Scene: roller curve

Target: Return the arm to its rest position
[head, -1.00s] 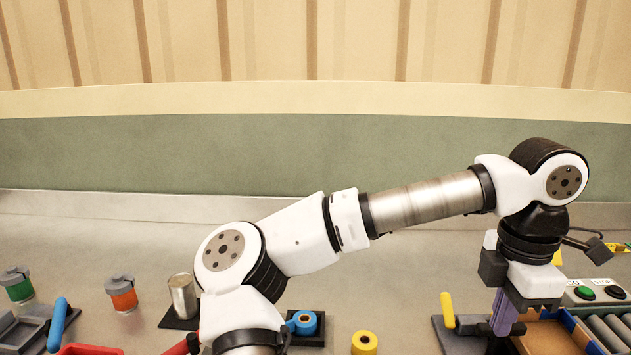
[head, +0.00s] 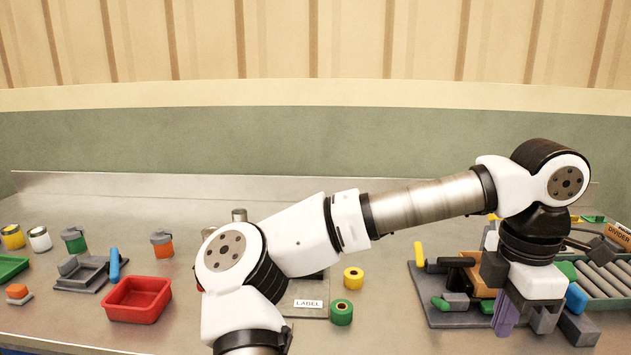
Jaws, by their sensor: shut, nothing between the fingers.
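My arm stretches across the head view from the lower middle to the right, bent downward at its far joint. My gripper (head: 504,316) hangs below that joint, pointing down, with a purple finger showing. It is shut and holds nothing that I can see. It shows in front of a grey fixture (head: 428,300) with coloured parts; I cannot tell the height between them.
A red bin (head: 136,299), an orange jar (head: 162,243) and a green jar (head: 74,240) stand at left. Yellow (head: 353,278) and green (head: 341,312) rolls lie mid-bench. A roller conveyor (head: 606,279) is at right.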

